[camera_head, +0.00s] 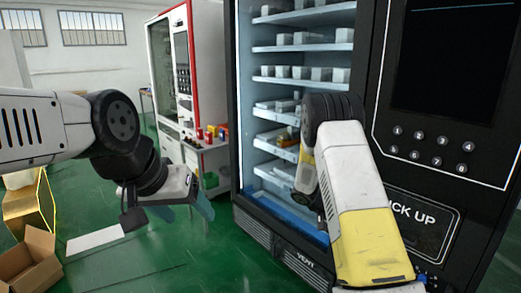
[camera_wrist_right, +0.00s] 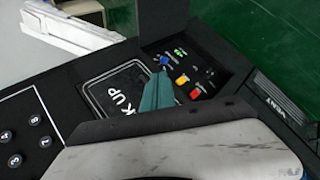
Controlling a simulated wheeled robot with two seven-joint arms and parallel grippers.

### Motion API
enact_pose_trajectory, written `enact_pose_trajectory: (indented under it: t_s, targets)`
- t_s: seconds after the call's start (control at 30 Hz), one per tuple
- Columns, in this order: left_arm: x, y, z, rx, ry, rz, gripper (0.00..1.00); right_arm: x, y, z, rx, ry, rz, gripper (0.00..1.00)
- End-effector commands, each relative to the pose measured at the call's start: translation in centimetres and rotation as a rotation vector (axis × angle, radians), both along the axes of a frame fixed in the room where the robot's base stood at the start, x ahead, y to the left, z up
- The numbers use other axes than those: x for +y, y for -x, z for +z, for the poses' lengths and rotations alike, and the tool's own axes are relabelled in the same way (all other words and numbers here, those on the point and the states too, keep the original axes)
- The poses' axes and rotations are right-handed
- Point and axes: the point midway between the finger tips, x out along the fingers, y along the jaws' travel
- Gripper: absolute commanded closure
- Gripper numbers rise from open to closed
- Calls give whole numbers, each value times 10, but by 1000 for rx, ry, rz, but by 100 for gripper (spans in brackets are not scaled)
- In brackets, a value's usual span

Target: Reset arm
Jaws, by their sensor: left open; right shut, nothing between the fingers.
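My left arm comes in from the left, and its gripper (camera_head: 186,210) hangs over the green floor with its teal fingers apart and nothing between them. My right arm (camera_head: 362,200), white and yellow, rises from the bottom and bends in front of the vending machine (camera_head: 408,165). Its gripper is hidden in the head view. In the right wrist view the teal fingers of my right gripper (camera_wrist_right: 160,90) are together and empty, in front of the machine's panel near a blue button (camera_wrist_right: 164,60). Contact with the panel cannot be told.
Lit shelves (camera_head: 300,72) hold several pale boxes. A PICK UP panel (camera_head: 425,215) and round number buttons (camera_head: 428,148) are on the machine's right. A red-edged machine (camera_head: 188,60) stands behind. An open cardboard box (camera_head: 32,262) lies at lower left. Green floor between is clear.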

Motion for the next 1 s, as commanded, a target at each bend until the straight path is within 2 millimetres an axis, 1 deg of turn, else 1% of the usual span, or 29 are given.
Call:
enact_pose_trajectory:
  t_s: [0.03,0.1,0.27,0.3,0.5,0.7,0.8,0.9,1.0]
  targets:
    - [0,0,0,0,0,0,33,5,9,22,-17,-60,-18,100]
    - [0,0,0,0,0,0,33,14,21,45,-29,-142,-29,100]
    - [0,0,0,0,0,0,33,38,54,96,-70,-325,-28,100]
    - [0,0,0,0,0,0,33,45,62,109,-84,-370,-22,100]
    - [0,0,0,0,0,0,33,79,109,167,-165,-579,40,100]
    - [0,0,0,0,0,0,33,114,160,216,-271,-755,146,100]
    - [0,0,0,0,0,0,33,131,187,236,-332,-827,214,100]
    - [0,0,0,0,0,0,33,147,212,252,-394,-886,283,100]
    - [0,0,0,0,0,0,33,161,233,263,-450,-927,346,100]
